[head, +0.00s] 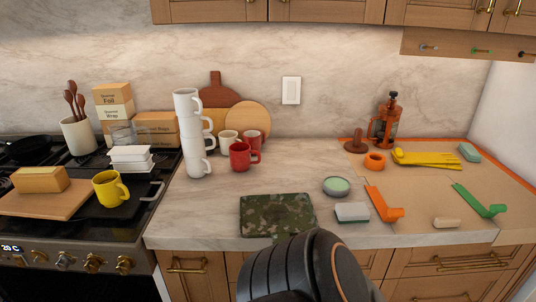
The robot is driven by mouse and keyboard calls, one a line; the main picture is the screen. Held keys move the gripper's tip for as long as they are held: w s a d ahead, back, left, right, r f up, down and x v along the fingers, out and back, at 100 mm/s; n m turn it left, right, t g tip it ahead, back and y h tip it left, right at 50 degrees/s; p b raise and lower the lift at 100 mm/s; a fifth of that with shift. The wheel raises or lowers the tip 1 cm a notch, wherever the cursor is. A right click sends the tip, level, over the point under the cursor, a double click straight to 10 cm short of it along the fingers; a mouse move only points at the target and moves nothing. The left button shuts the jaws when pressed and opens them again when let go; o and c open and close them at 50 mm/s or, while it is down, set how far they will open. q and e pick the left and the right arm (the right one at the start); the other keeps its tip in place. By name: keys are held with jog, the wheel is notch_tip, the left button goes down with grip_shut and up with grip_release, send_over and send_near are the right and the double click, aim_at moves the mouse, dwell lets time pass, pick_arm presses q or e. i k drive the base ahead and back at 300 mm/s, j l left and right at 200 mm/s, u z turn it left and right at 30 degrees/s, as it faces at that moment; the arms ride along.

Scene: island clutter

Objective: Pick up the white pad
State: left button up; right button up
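A small whitish pad (352,211) with a greenish lower edge lies flat near the front of the marble counter. It is right of a camouflage-patterned mat (278,215) and just left of an orange scraper-like tool (383,204). Nothing covers it. A dark, rounded link of my own arm rises from the bottom edge, left of and nearer than the pad. Neither of my grippers shows, so I cannot tell their state.
A round tin (336,187) sits just behind the pad. A green tool (480,201) and a small beige block (446,222) lie to the right. A red mug (244,156) and a tall stack of white mugs (190,135) stand farther left. Bare counter (210,215) lies left of the mat.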

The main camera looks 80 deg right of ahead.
aim_at(345, 212)
jog(key=z, duration=3.2)
